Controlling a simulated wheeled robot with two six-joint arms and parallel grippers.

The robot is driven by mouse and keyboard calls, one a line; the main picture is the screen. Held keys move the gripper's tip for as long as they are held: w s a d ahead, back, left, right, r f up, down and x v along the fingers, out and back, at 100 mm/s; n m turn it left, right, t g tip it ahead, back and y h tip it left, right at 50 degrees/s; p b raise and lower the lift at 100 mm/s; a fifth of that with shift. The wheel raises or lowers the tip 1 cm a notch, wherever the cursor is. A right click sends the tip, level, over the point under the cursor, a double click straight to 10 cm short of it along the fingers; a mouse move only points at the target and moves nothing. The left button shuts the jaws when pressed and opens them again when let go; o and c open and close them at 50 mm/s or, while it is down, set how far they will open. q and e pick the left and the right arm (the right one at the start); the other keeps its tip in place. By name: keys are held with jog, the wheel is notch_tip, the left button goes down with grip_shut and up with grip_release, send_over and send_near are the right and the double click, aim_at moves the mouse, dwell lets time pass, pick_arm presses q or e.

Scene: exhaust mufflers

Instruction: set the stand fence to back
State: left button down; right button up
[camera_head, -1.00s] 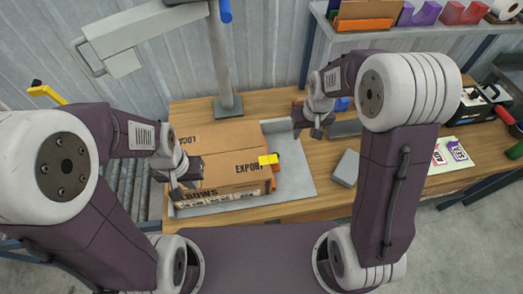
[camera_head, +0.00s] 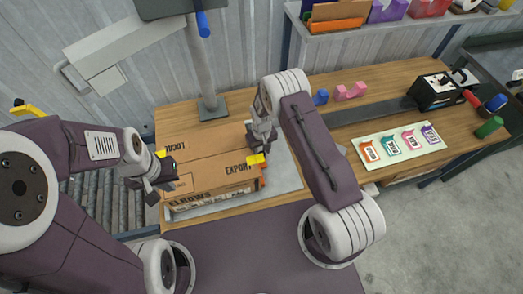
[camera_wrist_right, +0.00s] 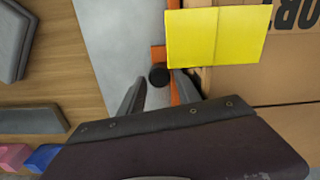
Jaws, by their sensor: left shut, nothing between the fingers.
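An open-flapped or closed cardboard box (camera_head: 215,170), marked EXPORT and LOCAL, sits on a light grey plate (camera_head: 288,178) on the wooden bench. A yellow piece (camera_head: 256,159) with orange parts stands at the box's right edge. In the right wrist view the yellow piece (camera_wrist_right: 215,36) overlaps the box edge, beside an orange strip (camera_wrist_right: 184,90) and a black knob (camera_wrist_right: 158,75). Which part is the stand fence I cannot tell. My right gripper (camera_wrist_right: 158,88) is open, its fingers either side of the knob's near end, not visibly gripping. My left gripper (camera_head: 157,190) is shut and empty at the box's left side.
A grey post (camera_head: 207,80) stands behind the box. A card with several coloured labels (camera_head: 398,146), a dark toolbox (camera_head: 440,90) and pink blocks (camera_head: 350,91) lie to the right. A roller conveyor (camera_head: 100,200) is at the left. A shelf (camera_head: 345,32) hangs above.

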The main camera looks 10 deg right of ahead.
jog(key=shift+s+f, duration=0.1)
jog(key=shift+f, duration=0.6)
grip_shut()
dwell(0.9)
